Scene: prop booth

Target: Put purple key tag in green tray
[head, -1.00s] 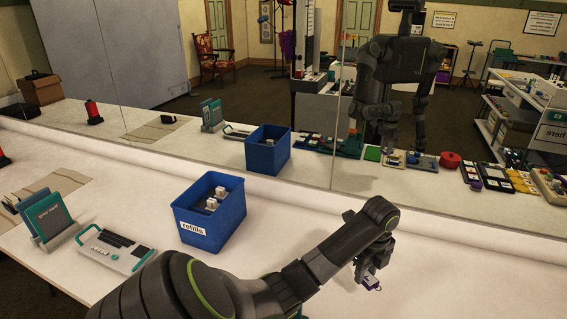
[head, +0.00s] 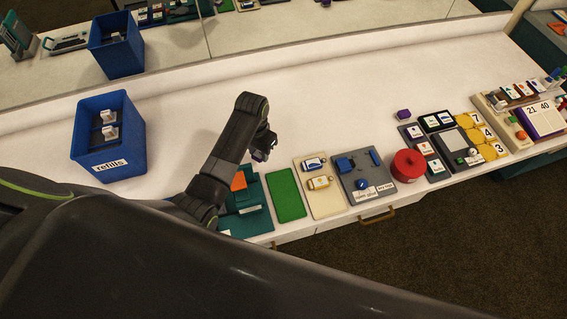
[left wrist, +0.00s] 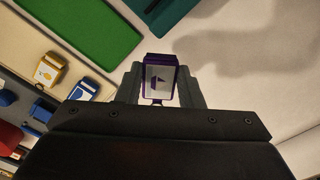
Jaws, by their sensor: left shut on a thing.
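My left gripper (head: 262,151) is shut on the purple key tag (left wrist: 161,80), which has a pale face and a purple rim. In the left wrist view the tag sits between the two fingers. In the head view the tag is small and mostly hidden by the gripper. The gripper hangs over the white table, behind and a little left of the flat green tray (head: 286,197). The green tray also shows at the upper left of the left wrist view (left wrist: 85,28), apart from the tag, and looks empty. My right gripper is not in view.
Right of the tray lie a beige board (head: 325,201) with blue and yellow tags, a grey board (head: 352,178) and a red round container (head: 408,166). A teal tray (head: 252,221) stands left, beneath my arm. A blue refills bin (head: 108,150) stands farther left. The table behind is clear.

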